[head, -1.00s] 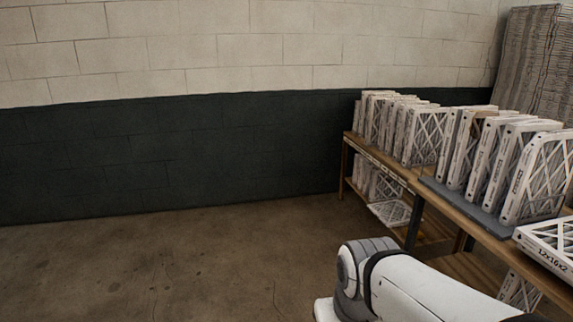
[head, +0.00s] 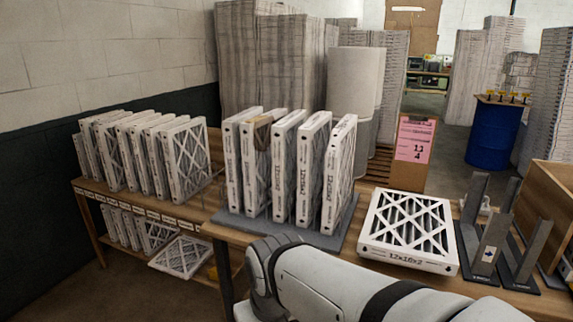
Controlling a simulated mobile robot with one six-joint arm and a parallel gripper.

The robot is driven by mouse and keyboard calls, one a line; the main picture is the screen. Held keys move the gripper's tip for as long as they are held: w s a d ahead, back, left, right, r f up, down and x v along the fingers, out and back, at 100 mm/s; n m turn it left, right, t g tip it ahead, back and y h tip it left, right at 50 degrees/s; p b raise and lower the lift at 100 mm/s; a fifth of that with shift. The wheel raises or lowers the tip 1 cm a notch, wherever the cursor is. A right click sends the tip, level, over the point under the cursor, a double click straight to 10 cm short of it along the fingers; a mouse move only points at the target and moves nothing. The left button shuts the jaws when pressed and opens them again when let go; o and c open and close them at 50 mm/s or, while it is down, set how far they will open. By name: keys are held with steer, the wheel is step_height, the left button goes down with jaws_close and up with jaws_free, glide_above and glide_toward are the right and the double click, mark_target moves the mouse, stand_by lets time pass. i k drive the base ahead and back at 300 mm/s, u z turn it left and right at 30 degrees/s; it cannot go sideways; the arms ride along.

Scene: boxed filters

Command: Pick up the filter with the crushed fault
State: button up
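Several white-framed filters stand upright in a row on a grey mat (head: 290,236) on the wooden table. The second from the left (head: 249,180) has a brown, uneven patch at its top corner; I cannot tell whether this is crushing, a tear or a stain. The rightmost upright filter (head: 335,175) shows part of its pleated face. One filter (head: 408,228), marked 12x16x2, lies flat to the right of the mat. Most faces in the row are hidden by their neighbours. My arm crosses the bottom of the head view; my gripper is not in view.
A shelf (head: 150,203) at left holds more upright filters, with others below. A dark grey slotted stand (head: 490,245) and a wooden box (head: 550,200) are at right. A blue drum (head: 493,135) stands behind.

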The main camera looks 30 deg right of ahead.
mark_target(339, 158)
steer(key=z, duration=0.65)
steer(key=i, duration=1.15)
steer(key=z, duration=0.5)
steer(key=k, duration=0.9)
steer(key=z, duration=0.2)
steer(key=i, duration=0.9)
steer(key=u, duration=0.1)
